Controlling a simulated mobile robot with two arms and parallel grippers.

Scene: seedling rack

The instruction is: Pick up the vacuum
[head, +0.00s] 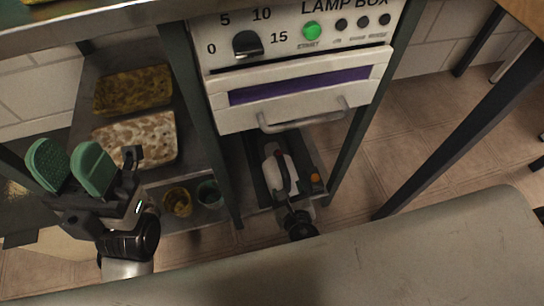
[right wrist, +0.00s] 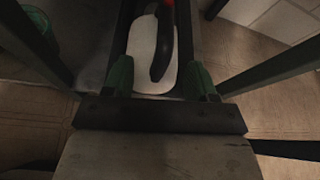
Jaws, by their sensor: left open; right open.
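The vacuum (head: 271,172) is a white hand-held body with a black handle and a red part. It lies on the low shelf under the lamp box in the head view. In the right wrist view the vacuum (right wrist: 143,42) shows ahead, with its black handle between the green fingers of my right gripper (right wrist: 160,76). That gripper is open, and I see no finger closed on the handle. In the head view my right wrist is low by the shelf front. My left gripper (head: 70,166) is open and empty, at the left beside the rack.
The lamp box (head: 300,75) with a dial, green button and drawer handle sits just above the vacuum. Dark rack posts stand on both sides.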

